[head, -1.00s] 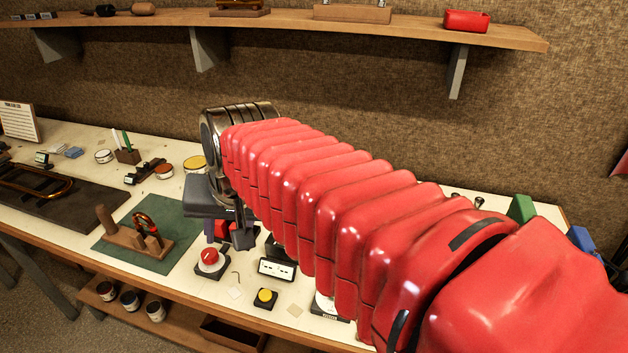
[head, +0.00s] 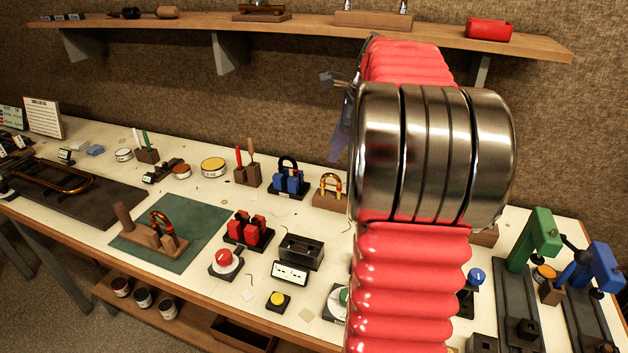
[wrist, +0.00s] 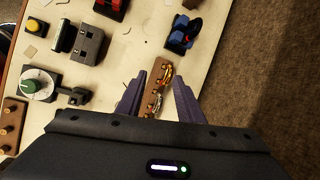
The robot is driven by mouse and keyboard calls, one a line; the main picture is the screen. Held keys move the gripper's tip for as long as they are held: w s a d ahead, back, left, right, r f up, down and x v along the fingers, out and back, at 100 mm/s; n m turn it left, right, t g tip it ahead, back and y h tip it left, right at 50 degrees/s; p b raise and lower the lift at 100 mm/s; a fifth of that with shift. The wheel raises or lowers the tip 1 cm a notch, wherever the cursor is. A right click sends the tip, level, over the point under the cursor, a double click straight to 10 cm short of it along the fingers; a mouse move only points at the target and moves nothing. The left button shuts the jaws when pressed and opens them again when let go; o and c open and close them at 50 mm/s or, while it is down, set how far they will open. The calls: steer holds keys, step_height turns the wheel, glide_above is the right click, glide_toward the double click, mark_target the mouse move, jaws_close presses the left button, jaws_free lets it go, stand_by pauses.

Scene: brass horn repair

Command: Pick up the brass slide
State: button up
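A small brass slide (head: 331,183), bent like a U, stands on a wooden stand (head: 326,202) at the back of the bench, just left of my arm. In the wrist view, brass pieces (wrist: 165,72) on a wooden stand (wrist: 152,98) show between the fingers of my gripper (wrist: 160,80). The fingers are apart with nothing gripped; whether they touch the stand is unclear. Another brass bow (head: 160,219) with red on it sits in a wooden holder on the green mat (head: 200,215). In the head view my gripper is mostly hidden behind my arm.
Blue blocks (head: 290,182) with a black bow stand left of the stand. Red blocks (head: 250,228), a dark box (head: 300,250), a red button (head: 225,260) and a yellow button (head: 278,299) are nearer. Green (head: 535,240) and blue (head: 607,265) fixtures stand at right.

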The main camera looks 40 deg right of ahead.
steer(key=d+m, duration=0.1)
steer(key=d, duration=0.2)
steer(key=s+d+f+m, duration=0.1)
steer(key=d, duration=0.1)
steer(key=shift+d+m, duration=0.15)
steer(key=shift+m, duration=0.15)
glide_above(333, 175)
steer(key=s, duration=0.3)
step_height(333, 175, down, 8)
steer(key=shift+w, duration=0.15)
steer(key=shift+r, duration=0.1)
steer(key=shift+x, duration=2.6)
steer(key=shift+d, duration=0.1)
steer(key=shift+c, duration=0.3)
jaws_close()
